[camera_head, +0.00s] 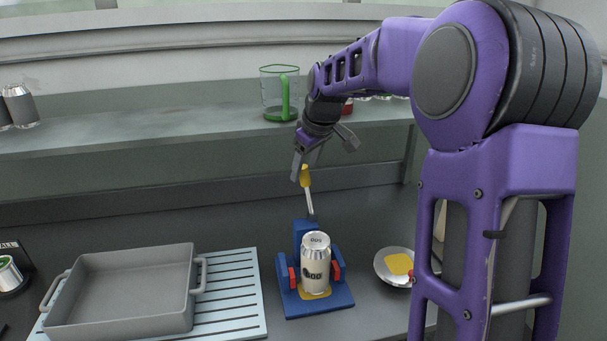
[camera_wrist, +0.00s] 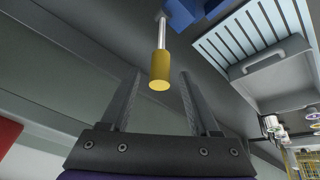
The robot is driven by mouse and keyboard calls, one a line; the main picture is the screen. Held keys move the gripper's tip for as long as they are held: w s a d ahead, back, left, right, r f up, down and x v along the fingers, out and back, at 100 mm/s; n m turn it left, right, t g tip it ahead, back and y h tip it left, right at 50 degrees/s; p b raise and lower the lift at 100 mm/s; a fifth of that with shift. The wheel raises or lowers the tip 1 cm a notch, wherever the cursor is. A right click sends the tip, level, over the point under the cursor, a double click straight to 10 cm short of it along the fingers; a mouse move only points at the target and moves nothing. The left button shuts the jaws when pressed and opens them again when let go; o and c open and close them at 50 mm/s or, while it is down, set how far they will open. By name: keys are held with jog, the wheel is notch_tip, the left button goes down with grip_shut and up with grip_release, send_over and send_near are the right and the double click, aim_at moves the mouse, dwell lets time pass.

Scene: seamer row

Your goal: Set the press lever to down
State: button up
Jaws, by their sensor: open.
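The blue press (camera_head: 325,301) stands on the counter with red side pads. Its lever (camera_head: 309,203) is a thin metal rod with a yellow grip, pointing up and tilted slightly left in the head view. A silver can (camera_head: 316,264) stands upright in the press. My gripper (camera_head: 323,162) is open, up at the lever's top end. In the wrist view the lever's yellow grip (camera_wrist: 160,70) appears between the spread fingertips of my gripper (camera_wrist: 160,76). I cannot tell whether a finger touches it.
A grey tray (camera_head: 125,315) sits on a slatted pale-blue mat (camera_head: 238,300) left of the press. A dish (camera_head: 381,267) with a yellow piece lies to the right. A green-handled jug (camera_head: 267,92) and cans (camera_head: 20,105) stand on the shelf behind.

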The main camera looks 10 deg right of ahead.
jog(key=shift+x, duration=1.15)
grip_shut()
dwell(0.6)
